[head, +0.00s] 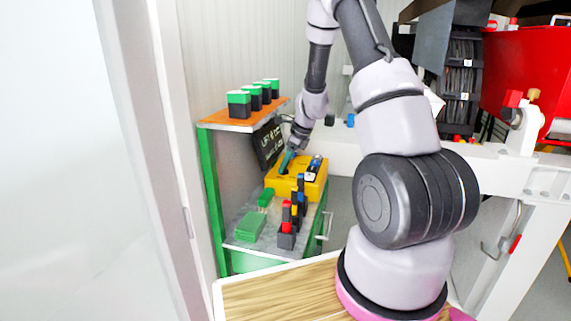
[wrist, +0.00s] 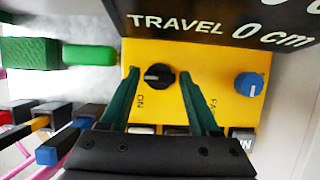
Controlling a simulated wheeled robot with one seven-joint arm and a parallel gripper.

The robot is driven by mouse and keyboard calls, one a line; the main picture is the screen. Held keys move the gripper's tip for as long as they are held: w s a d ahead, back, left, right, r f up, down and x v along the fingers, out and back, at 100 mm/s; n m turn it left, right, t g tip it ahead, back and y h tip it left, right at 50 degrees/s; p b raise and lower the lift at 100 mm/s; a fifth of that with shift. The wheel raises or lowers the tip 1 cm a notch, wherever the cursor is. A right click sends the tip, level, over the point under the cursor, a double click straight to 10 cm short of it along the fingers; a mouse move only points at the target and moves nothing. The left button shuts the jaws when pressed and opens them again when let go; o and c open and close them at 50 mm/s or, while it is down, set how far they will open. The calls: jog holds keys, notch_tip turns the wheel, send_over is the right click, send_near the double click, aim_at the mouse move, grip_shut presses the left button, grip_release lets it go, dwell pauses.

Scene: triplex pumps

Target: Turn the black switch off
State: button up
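The black switch (wrist: 160,76) is a round knob on the yellow control box (wrist: 215,60), seen in the wrist view. My gripper (wrist: 159,72) is open, with one teal finger on each side of the knob and gaps between fingers and knob. In the head view my gripper (head: 288,160) reaches down to the yellow box (head: 310,188); the knob is hidden or too small to tell there.
A blue knob (wrist: 249,85) sits to the right on the same box. A display reading "TRAVEL 0 cm" (wrist: 220,22) stands behind. A green handle (wrist: 90,55) and several coloured levers (head: 287,228) are close by on the left and front. Green-topped blocks (head: 239,103) stand on a shelf.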

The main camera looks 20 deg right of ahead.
jog(key=v, duration=0.4)
jog(key=shift+d+r, duration=0.1)
jog(key=shift+r, duration=0.25)
jog(key=s+d, duration=0.7)
jog(key=d, duration=0.3)
jog(key=shift+r, duration=0.1)
jog(key=s+a+r+n+t, duration=0.1)
jog(key=s+a+r+n, duration=0.3)
jog(key=r, duration=0.5)
jog(key=s+a+r+n+t, duration=0.1)
jog(key=s+a+r+n, duration=0.1)
jog(key=a+r+n, duration=0.5)
jog(key=s+a+r+n+t+h, duration=0.1)
jog(key=s+a+r+n+t, duration=0.1)
jog(key=s+r+n, duration=0.8)
jog(key=shift+s+a+r+t+h, duration=0.3)
jog(key=shift+s+a+r, duration=0.85)
jog(key=shift+s, duration=2.05)
